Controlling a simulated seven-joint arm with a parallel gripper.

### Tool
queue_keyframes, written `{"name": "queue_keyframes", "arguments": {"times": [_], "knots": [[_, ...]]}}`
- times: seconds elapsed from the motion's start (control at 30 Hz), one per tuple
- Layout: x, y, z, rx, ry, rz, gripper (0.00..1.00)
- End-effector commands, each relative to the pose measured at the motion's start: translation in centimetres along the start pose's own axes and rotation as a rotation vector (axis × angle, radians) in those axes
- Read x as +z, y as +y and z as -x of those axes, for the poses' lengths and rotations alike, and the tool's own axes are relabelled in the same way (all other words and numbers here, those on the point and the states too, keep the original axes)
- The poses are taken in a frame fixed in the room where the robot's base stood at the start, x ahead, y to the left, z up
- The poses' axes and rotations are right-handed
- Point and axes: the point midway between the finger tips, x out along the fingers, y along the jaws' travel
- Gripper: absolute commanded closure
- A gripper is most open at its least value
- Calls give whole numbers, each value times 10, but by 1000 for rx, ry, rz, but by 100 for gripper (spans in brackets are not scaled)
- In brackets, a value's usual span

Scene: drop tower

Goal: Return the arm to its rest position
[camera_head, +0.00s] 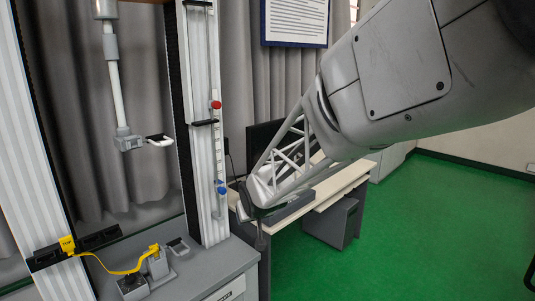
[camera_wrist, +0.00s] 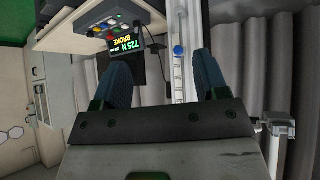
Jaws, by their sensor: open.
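My arm reaches in from the upper right of the head view, and my gripper (camera_head: 255,203) hangs low, just right of the tower's right post (camera_head: 207,130). In the wrist view my gripper (camera_wrist: 165,72) has its two dark blue fingers spread wide, with nothing between them. In the head view the fingertips are partly hidden by the gripper's body.
The drop tower stands at left, with a white-handled rod (camera_head: 116,85), a red knob (camera_head: 216,105) and a blue knob (camera_head: 222,188). A yellow strap (camera_head: 122,270) droops near its base. A desk (camera_head: 325,195) stands behind my gripper. A display (camera_wrist: 125,40) reads 725 N BROKE.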

Motion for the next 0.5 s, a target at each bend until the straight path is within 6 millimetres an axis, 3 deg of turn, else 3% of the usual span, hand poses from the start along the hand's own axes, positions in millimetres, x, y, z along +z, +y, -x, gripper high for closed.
{"name": "queue_keyframes", "arguments": {"times": [0.2,0.5], "knots": [[32,37,58,44,-73,-53,33],[87,72,132,89,-179,-125,33]]}}
